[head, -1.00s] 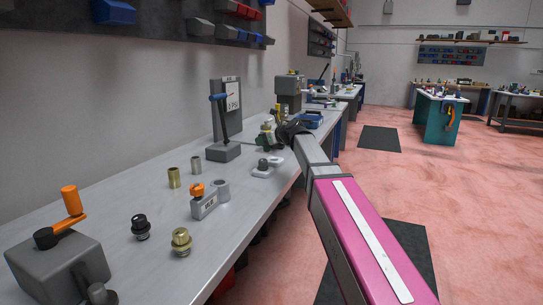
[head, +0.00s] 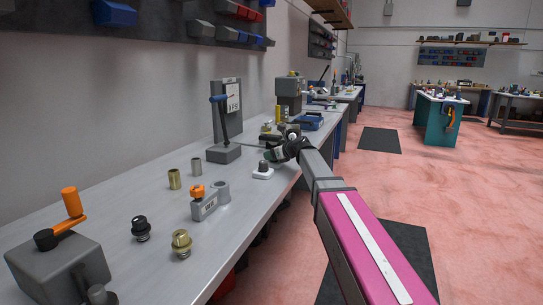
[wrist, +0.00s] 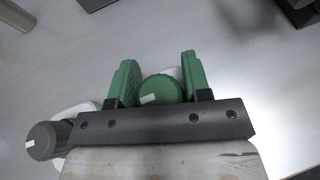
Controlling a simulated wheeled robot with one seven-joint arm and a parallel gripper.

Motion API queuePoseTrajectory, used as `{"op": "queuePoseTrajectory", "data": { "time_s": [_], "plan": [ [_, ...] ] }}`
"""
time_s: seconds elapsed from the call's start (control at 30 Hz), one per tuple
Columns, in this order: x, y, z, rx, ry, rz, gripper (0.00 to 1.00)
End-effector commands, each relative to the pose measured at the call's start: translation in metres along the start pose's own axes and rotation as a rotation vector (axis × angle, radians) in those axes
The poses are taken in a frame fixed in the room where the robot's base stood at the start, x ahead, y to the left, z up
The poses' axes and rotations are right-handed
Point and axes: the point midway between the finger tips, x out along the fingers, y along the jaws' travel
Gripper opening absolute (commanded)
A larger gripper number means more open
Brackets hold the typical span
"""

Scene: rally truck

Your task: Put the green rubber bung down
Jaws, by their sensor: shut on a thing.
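The green rubber bung (wrist: 162,89) sits between the two green finger pads of my gripper (wrist: 160,80) in the wrist view. My gripper is shut on it. In the head view my gripper (head: 272,155) is over the far part of a white holder (head: 263,174), low above the bench. A dark grey knob-like piece (head: 263,165) stands on the near part of the holder. It also shows at the left of the wrist view (wrist: 45,139). White edges of the holder show beside and behind the bung; whether the bung touches it is hidden.
A grey stand with a blue-handled lever (head: 224,150) is left of my gripper. Nearer are an orange-knobbed block (head: 204,207), metal sleeves (head: 196,165), a black fitting (head: 140,228) and a brass fitting (head: 181,243). A blue tray (head: 309,122) lies beyond. Bare bench shows between them.

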Motion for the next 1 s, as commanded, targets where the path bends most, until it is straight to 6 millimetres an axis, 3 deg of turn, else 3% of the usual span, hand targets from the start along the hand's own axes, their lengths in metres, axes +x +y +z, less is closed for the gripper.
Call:
{"op": "queuePoseTrajectory", "data": {
  "time_s": [0.2, 0.23, 0.3, 0.67, 1.0],
  "plan": [
    [0.001, 0.000, -0.003, 0.001, 0.000, 0.000, 0.00],
    [0.001, 0.000, -0.002, 0.000, 0.000, 0.000, 0.54],
    [0.001, 0.000, -0.002, 0.000, 0.000, 0.000, 0.70],
    [-0.002, 0.000, 0.001, 0.000, 0.000, 0.000, 0.70],
    [-0.062, 0.001, -0.001, 0.000, -0.001, -0.002, 0.70]
  ]
}}
